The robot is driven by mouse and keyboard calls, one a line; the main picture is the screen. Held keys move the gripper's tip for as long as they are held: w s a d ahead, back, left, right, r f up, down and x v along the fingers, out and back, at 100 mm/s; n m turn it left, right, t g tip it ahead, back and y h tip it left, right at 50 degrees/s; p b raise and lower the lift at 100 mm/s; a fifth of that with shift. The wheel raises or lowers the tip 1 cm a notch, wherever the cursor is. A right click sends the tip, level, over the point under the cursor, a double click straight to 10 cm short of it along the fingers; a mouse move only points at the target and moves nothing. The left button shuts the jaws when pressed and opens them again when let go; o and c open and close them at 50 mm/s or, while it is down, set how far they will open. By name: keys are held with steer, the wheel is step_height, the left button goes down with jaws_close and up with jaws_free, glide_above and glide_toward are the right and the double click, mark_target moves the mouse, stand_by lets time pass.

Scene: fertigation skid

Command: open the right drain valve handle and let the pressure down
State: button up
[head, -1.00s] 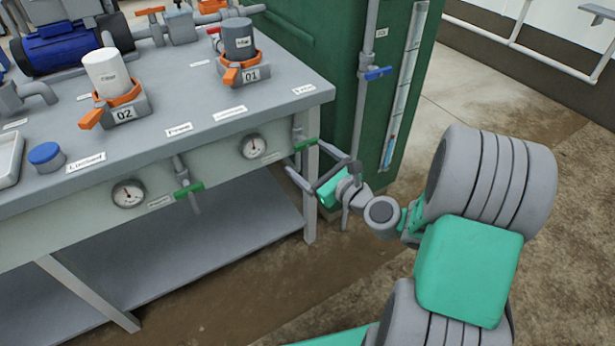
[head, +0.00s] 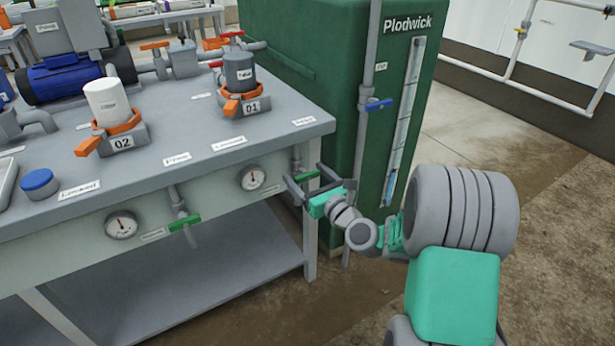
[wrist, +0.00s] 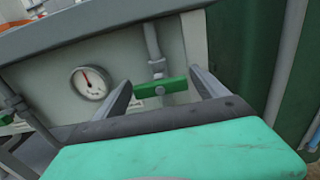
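The right drain valve handle (head: 306,176) is a green bar on a grey pipe under the bench's right end. In the wrist view the green handle (wrist: 160,87) lies nearly level, crosswise to the pipe, ahead of and between my fingers. My gripper (head: 304,184) is open around the handle's area; in the wrist view its two grey fingers (wrist: 165,88) stand wide apart, with no visible grip on the handle. Whether a finger touches it I cannot tell. The right gauge (head: 252,178) also shows in the wrist view (wrist: 90,83), with a red needle.
A second green handle (head: 185,223) and a left gauge (head: 121,225) are on the bench front. The green tank (head: 300,60) stands close behind and right of my gripper, with a blue-handled pipe (head: 379,104). A bench leg (head: 311,240) stands just below.

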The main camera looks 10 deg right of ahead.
steer(key=c, duration=1.2)
steer(key=shift+n, duration=0.4)
steer(key=n, duration=0.3)
steer(key=shift+n+p, duration=0.4)
steer(key=n, duration=0.4)
steer(key=n+b, duration=0.2)
steer(key=n, duration=0.3)
steer(key=shift+f+n, duration=0.15)
steer(key=shift+n, duration=0.25)
steer(key=shift+n+b, duration=0.75)
steer(key=shift+n, duration=1.25)
